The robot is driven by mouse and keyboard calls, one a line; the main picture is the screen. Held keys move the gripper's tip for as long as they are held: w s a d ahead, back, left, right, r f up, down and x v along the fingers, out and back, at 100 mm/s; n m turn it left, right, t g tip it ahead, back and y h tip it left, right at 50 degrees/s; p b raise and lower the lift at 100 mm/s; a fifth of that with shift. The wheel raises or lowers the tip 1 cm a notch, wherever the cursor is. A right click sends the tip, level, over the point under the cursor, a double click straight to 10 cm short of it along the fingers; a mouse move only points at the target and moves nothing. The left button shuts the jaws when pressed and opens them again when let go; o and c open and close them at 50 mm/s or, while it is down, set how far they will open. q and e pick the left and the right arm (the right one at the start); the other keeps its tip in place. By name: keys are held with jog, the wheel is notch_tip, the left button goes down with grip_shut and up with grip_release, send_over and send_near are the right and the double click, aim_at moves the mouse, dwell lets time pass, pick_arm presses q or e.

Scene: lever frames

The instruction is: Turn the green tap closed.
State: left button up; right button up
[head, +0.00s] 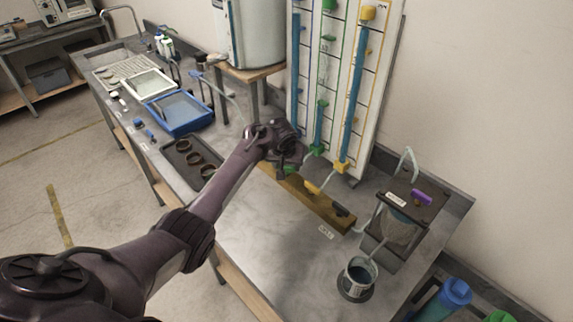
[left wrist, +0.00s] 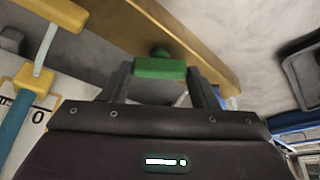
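The green tap (head: 291,169) sits on the ochre rail on the bench, mostly hidden by my left gripper (head: 284,165) in the head view. In the left wrist view its green handle (left wrist: 160,68) lies crosswise between the fingertips of my left gripper (left wrist: 160,75). One dark finger stands close to each end of the handle. I cannot tell whether the fingers touch it. My right gripper is in neither view.
The ochre rail (head: 327,208) also carries a yellow tap (head: 312,187). Behind it stands a white board (head: 334,60) with coloured tubes. A metal can (head: 358,275) and a stand with a purple handle (head: 421,197) are to the right. The bench front is clear.

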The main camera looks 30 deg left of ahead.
pick_arm(q)
jog(key=c, duration=0.5)
jog(key=shift+o, duration=0.2)
jog(key=shift+r+m+p, duration=0.1)
jog(key=shift+m+p, duration=0.45)
jog(key=shift+m, duration=0.05)
jog(key=shift+a+m+h+p, duration=0.1)
jog(key=shift+m+h+p, duration=0.55)
jog(key=shift+m, duration=0.45)
jog(key=shift+a+m+h, duration=0.1)
jog(key=shift+m+h, duration=0.25)
jog(key=shift+m, duration=0.65)
jog(key=shift+m+h, duration=0.4)
jog(key=shift+m, duration=0.5)
